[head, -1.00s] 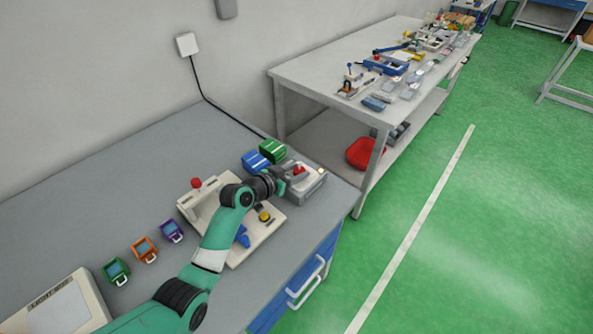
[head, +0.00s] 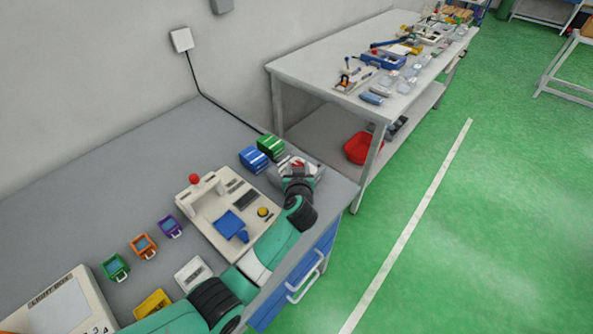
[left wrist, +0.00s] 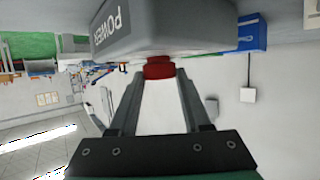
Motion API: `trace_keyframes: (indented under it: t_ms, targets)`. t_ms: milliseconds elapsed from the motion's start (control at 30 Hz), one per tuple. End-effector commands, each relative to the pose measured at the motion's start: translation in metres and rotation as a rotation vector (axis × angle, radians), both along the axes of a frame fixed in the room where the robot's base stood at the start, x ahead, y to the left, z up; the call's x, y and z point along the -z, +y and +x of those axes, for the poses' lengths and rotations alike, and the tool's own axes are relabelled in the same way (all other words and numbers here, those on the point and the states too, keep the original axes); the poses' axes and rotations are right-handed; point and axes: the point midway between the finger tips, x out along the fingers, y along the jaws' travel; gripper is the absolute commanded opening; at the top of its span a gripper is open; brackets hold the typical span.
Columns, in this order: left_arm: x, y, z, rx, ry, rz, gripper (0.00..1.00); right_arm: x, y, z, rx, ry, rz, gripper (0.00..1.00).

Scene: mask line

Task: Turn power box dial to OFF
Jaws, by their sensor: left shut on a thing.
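The grey power box (head: 318,172) stands at the right end of the grey bench, partly hidden behind my left gripper. In the left wrist view its side with the "POWER" lettering (left wrist: 120,24) shows at the top. Its red dial (left wrist: 158,69) sits between my left gripper's fingertips (left wrist: 156,75). My left gripper (head: 297,170) is shut on the dial, at the box. The dial's pointer and its ON or OFF marks cannot be made out. My right gripper is not in view.
A beige fixture (head: 215,203) with a red knob stands left of the box. Blue (head: 253,159) and green (head: 270,147) bins are behind it. Small coloured bins and a light box (head: 62,306) are at the left. The bench's back left is clear.

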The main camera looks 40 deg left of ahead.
Motion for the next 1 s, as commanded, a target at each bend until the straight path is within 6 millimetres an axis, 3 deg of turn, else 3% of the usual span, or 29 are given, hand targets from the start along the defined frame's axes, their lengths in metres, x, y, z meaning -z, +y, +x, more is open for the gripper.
trace_keyframes:
  t_ms: [500,1000]
  targets:
    - [0.0,-0.002,0.001,-0.162,0.007,-0.004,0.0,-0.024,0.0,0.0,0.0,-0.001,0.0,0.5]
    - [0.004,-0.002,0.001,-0.194,0.007,-0.008,0.0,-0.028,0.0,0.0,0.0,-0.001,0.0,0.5]
